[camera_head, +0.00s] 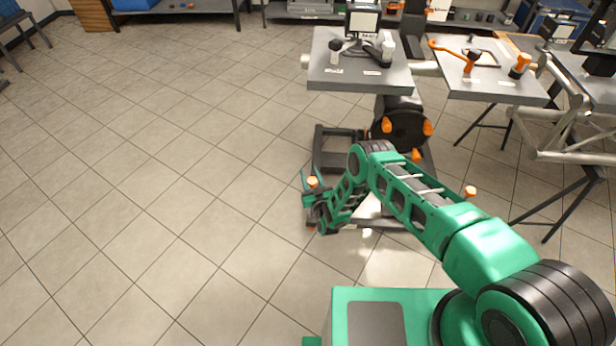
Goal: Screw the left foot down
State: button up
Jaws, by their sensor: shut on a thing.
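The left foot (312,182) shows as a small orange knob on a dark stem, low near the floor at the near left corner of a black base frame (335,163). My gripper (311,190) is down at this foot, with its fingers around it, and is shut on it. The fingers and wrist hide most of the stem and the foot's lower end, so I cannot tell whether it touches the floor. A second foot with an orange knob (470,191) stands to the right, partly behind my green arm.
A column with orange knobs (403,127) rises from the frame and carries a grey platform (340,78). A second platform (500,92) with orange clamps and truss tubes (565,155) are at right. The tiled floor (150,190) at left is clear.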

aim_at(311, 186)
jog(key=shift+d+m+t+h, duration=0.1)
jog(key=shift+d+m+h, duration=0.25)
jog(key=shift+m+h, duration=0.95)
jog(key=shift+d+m+t+h, duration=0.1)
jog(key=shift+d+m+h, duration=0.45)
jog(key=shift+h, duration=1.2)
jog(key=shift+d+m+t+h, duration=0.1)
jog(key=shift+d+m+h, duration=0.05)
jog(key=shift+m+h, duration=1.2)
jog(key=shift+h, duration=0.4)
jog(key=o, duration=1)
jog(key=shift+v, duration=5.35)
